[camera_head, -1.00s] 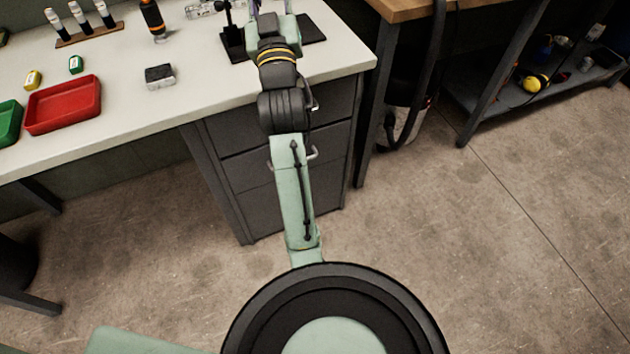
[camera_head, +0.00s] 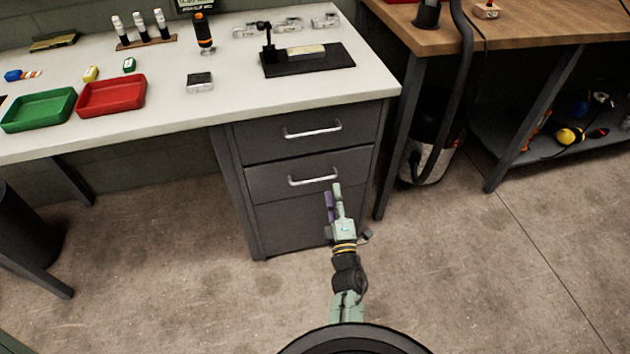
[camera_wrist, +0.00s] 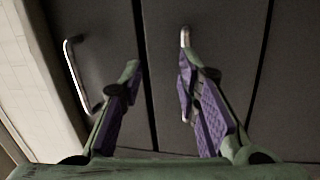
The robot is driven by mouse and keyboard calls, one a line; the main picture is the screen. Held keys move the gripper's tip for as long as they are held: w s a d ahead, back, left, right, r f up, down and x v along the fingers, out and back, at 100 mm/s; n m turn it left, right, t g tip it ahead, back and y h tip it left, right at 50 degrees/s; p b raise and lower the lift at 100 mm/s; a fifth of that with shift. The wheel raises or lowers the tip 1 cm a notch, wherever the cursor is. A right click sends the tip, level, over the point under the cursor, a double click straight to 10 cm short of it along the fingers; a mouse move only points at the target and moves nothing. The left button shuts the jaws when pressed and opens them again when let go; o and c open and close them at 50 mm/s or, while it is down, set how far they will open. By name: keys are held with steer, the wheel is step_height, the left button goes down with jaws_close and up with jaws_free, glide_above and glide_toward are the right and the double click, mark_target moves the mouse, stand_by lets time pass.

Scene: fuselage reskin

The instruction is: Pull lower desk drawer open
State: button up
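The lower desk drawer (camera_head: 270,182) is a dark grey front with a silver bar handle (camera_head: 313,180), below the upper drawer (camera_head: 270,132). It looks flush or nearly so with the cabinet. My gripper (camera_head: 333,190) is just in front of this drawer, at the right end of its handle. In the wrist view, my gripper (camera_wrist: 158,75) is open, with its two purple-padded fingers apart. The lower handle (camera_wrist: 185,36) shows at the right finger, which partly hides it. I cannot tell whether they touch. The upper handle (camera_wrist: 70,70) is clear, left of the fingers.
The white desktop (camera_head: 150,95) above holds a red tray (camera_head: 112,96), a green tray (camera_head: 40,110) and a black stand (camera_head: 310,62). A wooden bench (camera_head: 530,30) stands to the right, with a vacuum (camera_head: 430,155) beneath. The floor in front is open.

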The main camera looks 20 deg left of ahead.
mark_target(315, 181)
steer(key=s+a+f+n+g+y, duration=0.1)
steer(key=s+a+f+n+y, duration=0.1)
steer(key=s+f+n, duration=0.15)
steer(key=shift+m, duration=0.35)
steer(key=x, duration=1)
steer(key=shift+w+a+f, duration=0.15)
steer(key=shift+a, duration=0.15)
jaws_close()
